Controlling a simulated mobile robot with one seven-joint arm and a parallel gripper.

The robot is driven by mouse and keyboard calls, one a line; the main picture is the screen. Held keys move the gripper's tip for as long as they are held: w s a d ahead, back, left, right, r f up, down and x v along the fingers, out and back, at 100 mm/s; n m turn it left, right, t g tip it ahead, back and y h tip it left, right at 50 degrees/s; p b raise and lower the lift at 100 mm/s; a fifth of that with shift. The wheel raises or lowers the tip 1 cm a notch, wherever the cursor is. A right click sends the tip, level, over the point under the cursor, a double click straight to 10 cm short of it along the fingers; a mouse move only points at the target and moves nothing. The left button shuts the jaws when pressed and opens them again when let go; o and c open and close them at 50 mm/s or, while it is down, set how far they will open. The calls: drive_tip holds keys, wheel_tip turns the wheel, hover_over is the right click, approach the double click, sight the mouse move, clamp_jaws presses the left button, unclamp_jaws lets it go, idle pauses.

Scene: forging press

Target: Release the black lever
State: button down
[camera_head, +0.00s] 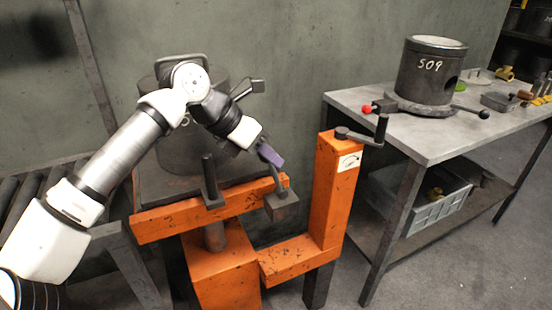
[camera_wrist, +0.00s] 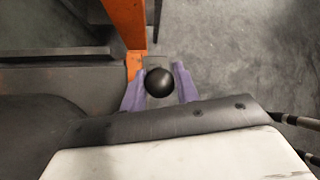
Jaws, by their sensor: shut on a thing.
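The black lever's round black knob (camera_wrist: 159,82) sits between the two purple fingers of my gripper (camera_wrist: 159,88) in the wrist view. My gripper is shut on this knob. In the head view my gripper (camera_head: 270,155) is at the right end of the orange press frame. The lever's dark rod (camera_head: 283,182) runs down from the fingers to a dark block (camera_head: 281,206) at the frame's end. The knob itself is hidden by the fingers in the head view.
The orange frame (camera_head: 165,224) carries a large dark cylinder, partly behind my arm. An orange post (camera_head: 330,190) with a dark crank handle (camera_head: 380,131) stands to the right. A grey workbench (camera_head: 440,145) holds a cylinder marked 509 (camera_head: 430,75) and small parts.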

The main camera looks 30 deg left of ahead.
drive_tip(key=shift+s+a+f, duration=0.25)
drive_tip(key=shift+s+a, duration=0.1)
drive_tip(key=shift+s, duration=0.1)
drive_tip(key=c, duration=1.1)
unclamp_jaws()
drive_tip(key=shift+a, duration=0.1)
drive_tip(key=v, duration=1.3)
drive_tip(key=shift+s+a+r, duration=0.1)
drive_tip(key=shift+s+r, duration=0.05)
drive_tip(key=shift+r, duration=0.25)
